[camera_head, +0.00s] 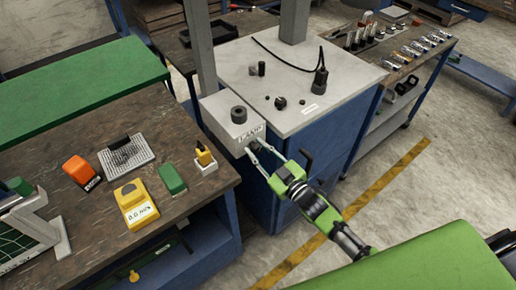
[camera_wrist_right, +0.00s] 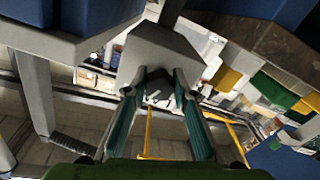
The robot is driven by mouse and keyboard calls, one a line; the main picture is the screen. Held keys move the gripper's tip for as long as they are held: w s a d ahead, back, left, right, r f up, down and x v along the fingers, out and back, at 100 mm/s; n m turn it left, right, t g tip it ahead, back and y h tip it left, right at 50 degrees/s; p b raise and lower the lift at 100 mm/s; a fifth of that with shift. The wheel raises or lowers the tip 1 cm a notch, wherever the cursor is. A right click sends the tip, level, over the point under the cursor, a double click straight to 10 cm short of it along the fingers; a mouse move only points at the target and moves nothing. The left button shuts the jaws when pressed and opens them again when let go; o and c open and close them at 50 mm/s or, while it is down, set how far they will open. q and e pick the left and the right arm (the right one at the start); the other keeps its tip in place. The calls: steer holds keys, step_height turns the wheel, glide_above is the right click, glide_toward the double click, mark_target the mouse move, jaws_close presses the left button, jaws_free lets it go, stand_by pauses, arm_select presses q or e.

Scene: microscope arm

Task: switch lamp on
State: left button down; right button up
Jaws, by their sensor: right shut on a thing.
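The light grey lamp box (camera_head: 222,128), with a label that seems to read LAMP, sits at the left edge of the blue cabinet's pale top. A dark round knob (camera_head: 239,115) stands on its top. My right gripper (camera_head: 252,151) reaches the front face of the box, just below the label, with a finger on either side. In the right wrist view the gripper (camera_wrist_right: 160,76) is against the lamp box (camera_wrist_right: 158,45), shut on a part of it that is mostly hidden between the fingers. My left gripper is not in view.
The cabinet top (camera_head: 340,90) carries small black knobs and a black cabled part (camera_head: 320,78). A wooden bench (camera_head: 95,190) at left holds a yellow meter (camera_head: 135,203), an orange block (camera_head: 80,172) and a mesh tray (camera_head: 126,156). Grey posts rise behind the lamp box.

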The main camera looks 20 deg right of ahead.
steer(key=m, duration=0.6)
steer(key=shift+a+m, duration=0.1)
steer(key=shift+m, duration=0.2)
steer(key=m, duration=0.6)
steer(key=shift+b, duration=0.3)
steer(key=o, duration=1.1)
steer(key=shift+s, duration=0.15)
steer(key=v, duration=1.1)
steer(key=shift+s+r, duration=0.1)
steer(key=shift+s, duration=0.3)
